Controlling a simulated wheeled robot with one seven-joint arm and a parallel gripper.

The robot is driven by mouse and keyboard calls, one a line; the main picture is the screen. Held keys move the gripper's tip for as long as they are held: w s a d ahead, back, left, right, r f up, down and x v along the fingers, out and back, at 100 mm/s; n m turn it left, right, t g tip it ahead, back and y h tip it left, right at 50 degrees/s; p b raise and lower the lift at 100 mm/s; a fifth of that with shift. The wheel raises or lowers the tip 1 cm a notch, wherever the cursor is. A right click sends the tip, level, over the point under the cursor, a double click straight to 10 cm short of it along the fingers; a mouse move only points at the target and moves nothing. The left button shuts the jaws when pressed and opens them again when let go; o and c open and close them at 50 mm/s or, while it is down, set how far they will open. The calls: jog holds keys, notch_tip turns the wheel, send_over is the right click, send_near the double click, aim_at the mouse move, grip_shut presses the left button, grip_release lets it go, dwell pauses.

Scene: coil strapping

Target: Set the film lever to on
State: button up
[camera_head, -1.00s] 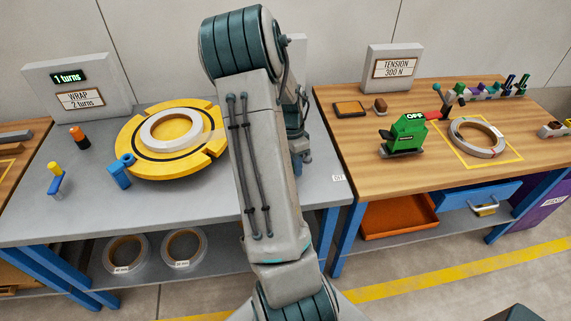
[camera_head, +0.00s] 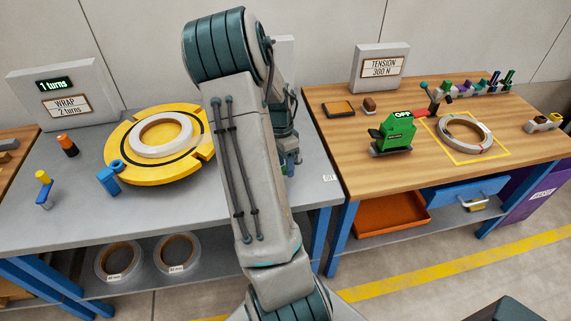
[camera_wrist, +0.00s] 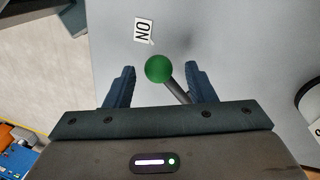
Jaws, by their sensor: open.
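In the wrist view, the film lever shows as a green ball knob (camera_wrist: 158,69) on a grey rod, which slants down to the right behind my gripper's palm. A white ON label (camera_wrist: 144,29) lies on the grey surface just beyond the knob. My gripper (camera_wrist: 160,74) is open, one dark blue finger on each side of the knob, with a visible gap to both. Nothing is clamped. In the head view, my arm hides most of the gripper area, and I cannot make out the lever. The lever's base is hidden too.
The grey table bears a yellow turntable (camera_head: 118,171) with a white coil (camera_head: 166,148), and a WRAP sign (camera_head: 62,99) showing 1 turns. The wooden table (camera_head: 350,178) at right holds a green tool (camera_head: 394,134) and a strapped coil (camera_head: 481,142).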

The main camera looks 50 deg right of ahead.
notch_tip(320, 180, up, 13)
jog(key=w, duration=0.2)
jog(key=shift+w+d+p, duration=0.15)
jog(key=shift+d+p, duration=0.15)
jog(key=shift+d, duration=0.1)
jog(key=shift+f, duration=0.1)
